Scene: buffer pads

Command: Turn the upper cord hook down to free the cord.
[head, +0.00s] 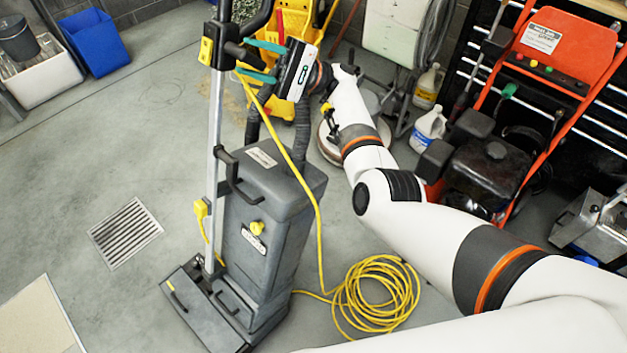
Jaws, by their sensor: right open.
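A grey upright floor machine (262,190) stands left of centre with a metal pole (216,130) on its left side. A black hook-like part (236,51) sticks out to the right near the pole's top; I take it for the upper cord hook. A yellow cord (287,155) runs from beside this part down the machine's front to the floor. My right gripper (250,60) is open, its two teal fingers pointing left, one above and one below the hook's outer end. Whether they touch it or the cord I cannot tell. My left gripper is out of view.
A yellow cord coil (377,292) lies on the floor right of the machine. A yellow mop bucket (290,25) stands behind my right gripper. White jugs (428,128) and a red-framed machine (566,50) stand at right. The floor at left around the drain grate (126,232) is clear.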

